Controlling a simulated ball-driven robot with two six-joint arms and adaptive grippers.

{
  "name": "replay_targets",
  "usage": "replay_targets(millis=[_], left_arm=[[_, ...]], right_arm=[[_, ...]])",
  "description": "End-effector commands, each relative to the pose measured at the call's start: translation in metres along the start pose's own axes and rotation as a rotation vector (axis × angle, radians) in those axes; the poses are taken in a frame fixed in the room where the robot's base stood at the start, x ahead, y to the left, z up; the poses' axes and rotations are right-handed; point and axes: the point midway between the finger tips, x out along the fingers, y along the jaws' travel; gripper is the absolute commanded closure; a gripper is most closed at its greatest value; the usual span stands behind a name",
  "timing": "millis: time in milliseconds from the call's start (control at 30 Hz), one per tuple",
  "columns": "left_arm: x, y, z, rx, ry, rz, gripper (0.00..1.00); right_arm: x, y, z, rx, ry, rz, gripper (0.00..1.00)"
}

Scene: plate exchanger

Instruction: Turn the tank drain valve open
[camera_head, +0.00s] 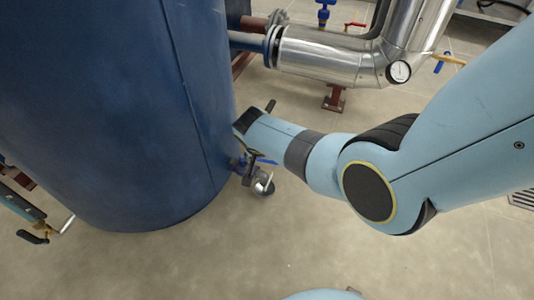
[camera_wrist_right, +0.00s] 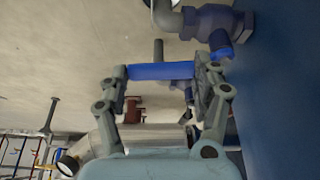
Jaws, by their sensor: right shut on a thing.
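The big blue tank (camera_head: 110,100) fills the left of the head view. Low on its right side sits the drain valve (camera_head: 262,183), with a silver rounded end and a blue lever (camera_head: 265,161). In the right wrist view the blue valve body (camera_wrist_right: 214,24) is at the top right. My right gripper (camera_wrist_right: 162,75) is shut on the blue lever (camera_wrist_right: 160,71), which lies between its two fingers. In the head view my right gripper (camera_head: 252,160) is beside the tank wall and partly hides the valve.
A shiny insulated pipe (camera_head: 325,57) with a round gauge (camera_head: 399,71) runs out from the tank behind my right arm. A red support (camera_head: 334,97) stands under it. The bare floor (camera_head: 240,255) in front of the valve is clear.

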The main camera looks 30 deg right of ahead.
Motion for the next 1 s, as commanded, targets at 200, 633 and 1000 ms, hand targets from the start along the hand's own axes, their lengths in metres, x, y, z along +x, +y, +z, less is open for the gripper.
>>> replay_targets(millis=[200,633,1000], left_arm=[[0.0018,0.0003,0.0004,0.0,0.022,-0.001,0.6],[0.0032,0.0004,0.0027,0.0,0.029,-0.001,0.6],[0.0031,0.0004,0.0028,0.0,0.028,-0.001,0.6]], right_arm=[[-0.002,-0.0023,0.0055,0.072,-0.002,0.024,0.92],[-0.003,-0.0028,0.0069,0.097,-0.001,0.033,0.92],[-0.0028,-0.0021,0.0068,0.094,-0.001,0.035,0.09]])
